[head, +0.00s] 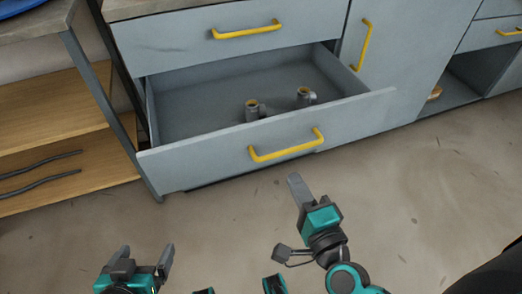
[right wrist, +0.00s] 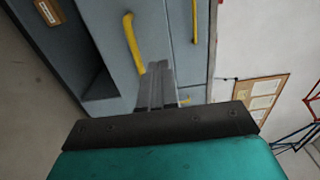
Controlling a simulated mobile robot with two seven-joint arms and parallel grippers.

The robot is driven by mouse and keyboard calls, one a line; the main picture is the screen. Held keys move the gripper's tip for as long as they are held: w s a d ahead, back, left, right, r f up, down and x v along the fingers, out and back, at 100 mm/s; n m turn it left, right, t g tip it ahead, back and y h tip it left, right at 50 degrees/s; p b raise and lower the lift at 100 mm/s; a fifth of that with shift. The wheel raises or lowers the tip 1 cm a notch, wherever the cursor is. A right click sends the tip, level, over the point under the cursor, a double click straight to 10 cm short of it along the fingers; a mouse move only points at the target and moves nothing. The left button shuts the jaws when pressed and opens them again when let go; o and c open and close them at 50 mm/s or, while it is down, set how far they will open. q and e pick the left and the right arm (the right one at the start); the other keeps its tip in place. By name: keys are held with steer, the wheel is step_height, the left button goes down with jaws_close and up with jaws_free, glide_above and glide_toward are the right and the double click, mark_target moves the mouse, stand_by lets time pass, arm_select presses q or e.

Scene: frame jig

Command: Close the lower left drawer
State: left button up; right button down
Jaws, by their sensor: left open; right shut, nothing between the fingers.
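The lower left drawer (head: 210,163) is pulled open in the head view. Its grey front carries a yellow bar handle (head: 287,147). Two grey mugs (head: 252,110) (head: 305,97) stand inside it, toward the right. My right gripper (head: 296,182) is shut and empty, in front of the drawer front and below the handle in the picture; a gap seems to show between them. Its shut fingers also show in the right wrist view (right wrist: 157,75). My left gripper (head: 147,256) is open and empty, low at the left, apart from the drawer.
An upper drawer (head: 180,45) above is shut. A cabinet door (head: 395,60) stands to the right, with an open niche (head: 455,85) beyond it. A wooden shelf unit (head: 50,110) stands at the left. The floor (head: 420,190) in front is clear.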

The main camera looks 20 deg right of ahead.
mark_target(267, 128)
steer(key=w, duration=1.2)
steer(key=shift+w+a, duration=0.15)
steer(key=shift+w, duration=0.25)
arm_select(q)
steer(key=shift+d+f, duration=0.1)
steer(key=shift+d, duration=0.1)
arm_select(e)
steer(key=shift+w, duration=0.55)
arm_select(q)
steer(key=shift+w+a, duration=0.1)
